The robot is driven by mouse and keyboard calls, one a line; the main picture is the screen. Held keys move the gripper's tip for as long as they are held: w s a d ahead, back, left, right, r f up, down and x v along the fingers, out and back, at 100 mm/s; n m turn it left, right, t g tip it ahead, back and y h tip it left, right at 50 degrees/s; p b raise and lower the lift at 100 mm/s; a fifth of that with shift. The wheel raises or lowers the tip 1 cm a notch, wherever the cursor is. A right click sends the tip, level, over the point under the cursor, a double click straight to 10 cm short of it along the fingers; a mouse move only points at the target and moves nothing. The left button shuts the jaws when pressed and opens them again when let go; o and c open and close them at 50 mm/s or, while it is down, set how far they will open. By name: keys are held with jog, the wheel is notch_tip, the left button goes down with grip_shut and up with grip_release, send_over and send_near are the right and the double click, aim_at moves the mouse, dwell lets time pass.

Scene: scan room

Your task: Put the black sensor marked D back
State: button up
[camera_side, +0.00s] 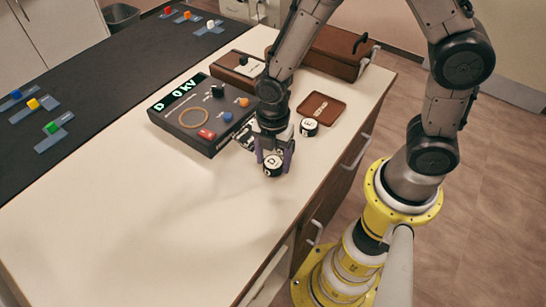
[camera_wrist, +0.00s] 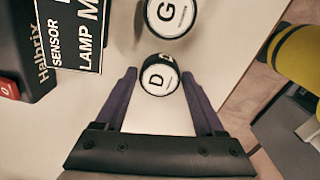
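The black sensor marked D (camera_side: 273,165) has a white top with the letter D and sits on the light bench top near its front edge. In the wrist view the sensor (camera_wrist: 159,77) is between the fingertips, with the letter also on its side. My gripper (camera_side: 273,152) is low over the bench, its purple fingers on either side of the sensor. In the wrist view the gripper (camera_wrist: 160,74) looks open, with a narrow gap at each side of the sensor.
A second black sensor (camera_side: 309,127), marked G in the wrist view (camera_wrist: 170,16), stands close behind. A brown tray (camera_side: 334,109) lies beyond it. A console (camera_side: 205,113) showing "D 0 kV" is left. Brown cases (camera_side: 340,53) stand behind. The bench's front left is clear.

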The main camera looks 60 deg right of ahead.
jog(key=shift+o, duration=1)
jog(key=shift+r, duration=0.1)
notch_tip(320, 180, up, 11)
notch_tip(320, 180, up, 8)
jog(key=m+t, duration=0.2)
jog(key=m, duration=0.6)
send_over(273, 162)
jog(key=s+d, duration=0.4)
jog(key=d, duration=0.1)
jog(key=s+d+r+m+t, duration=0.3)
jog(key=s+m, duration=0.5)
jog(key=m, duration=0.4)
jog(key=shift+s+d+r+t, duration=0.15)
jog(key=shift+d+r+t, duration=0.15)
jog(key=shift+d+r, duration=0.25)
jog(key=shift+f, duration=0.1)
